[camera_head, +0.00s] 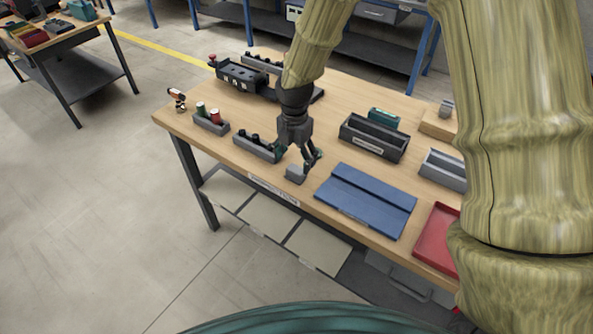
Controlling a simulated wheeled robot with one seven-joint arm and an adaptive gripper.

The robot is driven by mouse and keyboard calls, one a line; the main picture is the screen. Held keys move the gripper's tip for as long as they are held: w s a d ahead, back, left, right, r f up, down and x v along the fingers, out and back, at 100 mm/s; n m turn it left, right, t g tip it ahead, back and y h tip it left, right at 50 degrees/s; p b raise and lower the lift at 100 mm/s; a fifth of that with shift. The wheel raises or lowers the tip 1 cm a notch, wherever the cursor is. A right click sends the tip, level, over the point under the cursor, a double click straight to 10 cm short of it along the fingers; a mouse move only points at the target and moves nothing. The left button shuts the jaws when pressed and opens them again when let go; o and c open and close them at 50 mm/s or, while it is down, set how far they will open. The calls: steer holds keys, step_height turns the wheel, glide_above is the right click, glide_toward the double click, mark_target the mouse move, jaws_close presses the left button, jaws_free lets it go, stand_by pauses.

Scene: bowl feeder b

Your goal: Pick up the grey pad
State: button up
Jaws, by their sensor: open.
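A small grey pad (295,174) lies on the wooden table (246,173) near its front edge, left of the blue mat. My gripper (306,164) is dark and points down right at the pad, coming from above and behind it. Its fingers are apart and I see nothing held between them. One finger shows to the right of the pad, and the other is partly hidden. I cannot tell whether the fingers touch the pad.
A black bin with knobs (257,149) stands close on the left. A blue mat (366,199) lies on the right, with a red tray (437,238) beyond it. A dark open box (373,138) stands behind. A bin with cylinders (211,122) is further left.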

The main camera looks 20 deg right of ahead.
mark_target(296, 168)
steer(key=w+f, duration=0.2)
steer(key=shift+f, duration=0.3)
steer(key=shift+s+d+f+p, duration=0.25)
steer(key=shift+s+f+p, duration=0.15)
steer(key=shift+p, duration=0.4)
steer(key=f, duration=0.1)
steer(key=f+p, duration=0.1)
steer(key=f, duration=0.1)
steer(key=shift+w+d, duration=0.1)
steer(key=shift+w, duration=0.3)
steer(key=shift+f, duration=0.25)
steer(key=shift+s+f, duration=0.1)
steer(key=shift+s, duration=0.1)
steer(key=shift+w+f, duration=0.1)
steer(key=c, duration=1.1)
